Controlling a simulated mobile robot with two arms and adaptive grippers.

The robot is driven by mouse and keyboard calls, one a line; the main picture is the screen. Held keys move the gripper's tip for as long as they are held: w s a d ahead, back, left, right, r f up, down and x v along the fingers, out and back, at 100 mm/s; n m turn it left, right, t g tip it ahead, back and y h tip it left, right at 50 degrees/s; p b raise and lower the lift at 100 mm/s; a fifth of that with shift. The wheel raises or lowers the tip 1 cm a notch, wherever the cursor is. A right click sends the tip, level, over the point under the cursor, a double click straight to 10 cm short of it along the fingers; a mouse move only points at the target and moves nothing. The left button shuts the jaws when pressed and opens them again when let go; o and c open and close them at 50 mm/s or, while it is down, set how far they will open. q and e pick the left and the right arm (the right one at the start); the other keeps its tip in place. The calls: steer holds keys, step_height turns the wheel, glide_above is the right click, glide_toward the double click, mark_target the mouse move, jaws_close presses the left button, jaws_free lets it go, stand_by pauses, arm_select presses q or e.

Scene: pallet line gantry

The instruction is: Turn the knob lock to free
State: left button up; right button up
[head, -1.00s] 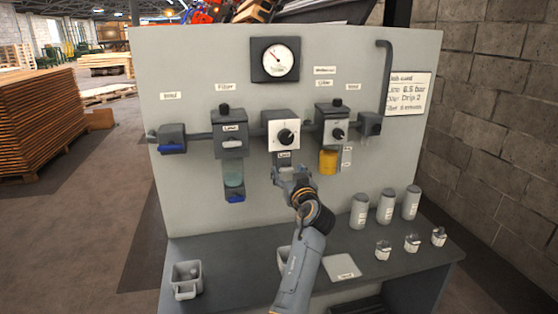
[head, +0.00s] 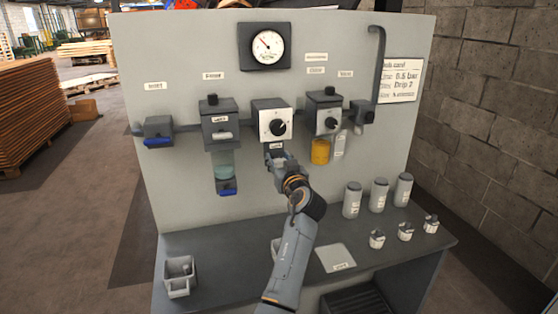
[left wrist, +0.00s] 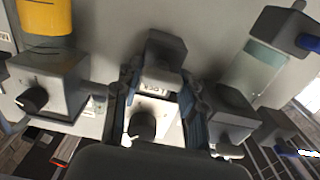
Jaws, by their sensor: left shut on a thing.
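The regulator (head: 258,117) is a grey box with a white face and a black knob (head: 278,127), in the middle of the panel. A small white label (head: 277,146) is just below the face. The knob lock (left wrist: 163,62) seems to be the grey block by the lettered label, under the regulator; the left wrist view shows it upside down. My left gripper (head: 279,160) reaches it from below and front. In the left wrist view its fingers (left wrist: 163,98) lie on either side of the block, shut on it. The lock's setting cannot be read. My right gripper is out of view.
A filter unit (head: 219,133) stands left of the regulator and a lubricator (head: 325,122) with a yellow bowl (head: 320,151) close on its right. A gauge (head: 268,46) is above. The bench (head: 215,250) carries grey canisters (head: 378,195), small jars and a grey holder (head: 179,277).

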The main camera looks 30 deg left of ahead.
arm_select(q)
steer(key=shift+m, duration=0.3)
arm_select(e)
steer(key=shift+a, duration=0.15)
arm_select(q)
steer(key=shift+w+m, duration=0.1)
steer(key=shift+m, duration=0.9)
steer(key=m, duration=0.4)
steer(key=m+p, duration=0.2)
steer(key=m, duration=0.3)
steer(key=shift+w+d, duration=0.1)
steer(key=shift+d, duration=0.05)
steer(key=m+p, duration=0.2)
steer(key=m, duration=0.2)
steer(key=shift+m+p, duration=0.3)
steer(key=shift+m, duration=0.1)
steer(key=shift+f+m+p, duration=0.15)
steer(key=shift+m+p, duration=0.2)
steer(key=shift+m, duration=0.35)
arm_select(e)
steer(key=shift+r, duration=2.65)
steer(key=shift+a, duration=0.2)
arm_select(q)
steer(key=o, duration=1.2)
steer(key=shift+w+f, duration=0.1)
steer(key=shift+f, duration=0.05)
steer(key=shift+c, duration=0.2)
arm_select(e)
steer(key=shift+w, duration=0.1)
